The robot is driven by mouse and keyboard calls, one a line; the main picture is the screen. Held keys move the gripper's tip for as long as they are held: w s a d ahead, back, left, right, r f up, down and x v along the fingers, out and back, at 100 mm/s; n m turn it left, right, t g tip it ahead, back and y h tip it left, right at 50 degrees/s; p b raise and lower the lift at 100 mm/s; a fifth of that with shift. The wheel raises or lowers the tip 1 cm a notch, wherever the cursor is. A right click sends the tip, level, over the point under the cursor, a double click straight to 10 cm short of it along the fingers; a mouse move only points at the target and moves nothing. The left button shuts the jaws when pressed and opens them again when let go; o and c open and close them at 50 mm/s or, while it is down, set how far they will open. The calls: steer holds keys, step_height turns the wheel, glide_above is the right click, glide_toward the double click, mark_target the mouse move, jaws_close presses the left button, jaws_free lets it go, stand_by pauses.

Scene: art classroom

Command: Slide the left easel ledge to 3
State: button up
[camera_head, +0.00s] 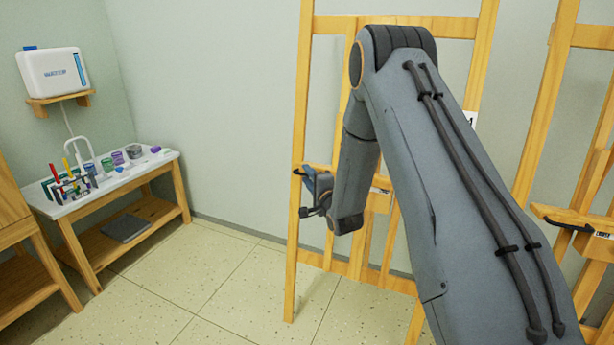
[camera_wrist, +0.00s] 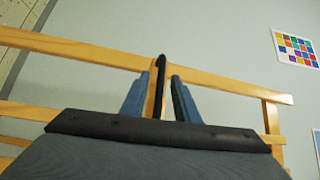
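The left easel (camera_head: 301,110) is a wooden frame against the wall, partly hidden behind my arm. Its ledge (camera_head: 318,168) shows at the left edge, with a black handle (camera_head: 298,172) sticking out; the rest is mostly covered by my arm. My gripper (camera_head: 318,196) is at the ledge's left end. In the wrist view, my gripper (camera_wrist: 160,92) has its two blue fingers apart, with the black handle (camera_wrist: 161,66) standing between them. Narrow gaps show on both sides of the handle.
A second easel (camera_head: 540,95) stands at the right, with its own ledge (camera_head: 570,218). A white-topped table (camera_head: 110,184) with jars and brushes stands at the left wall. The tiled floor (camera_head: 215,285) between is clear.

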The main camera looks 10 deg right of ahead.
steer(key=shift+w+a, duration=0.1)
steer(key=shift+w, duration=0.3)
jaws_close()
step_height(320, 180, up, 10)
steer(key=w+d+p, duration=0.1)
steer(key=p, duration=0.2)
steer(key=shift+w+p, duration=0.25)
steer(key=shift+p, duration=0.05)
steer(key=shift+d, duration=0.1)
jaws_free()
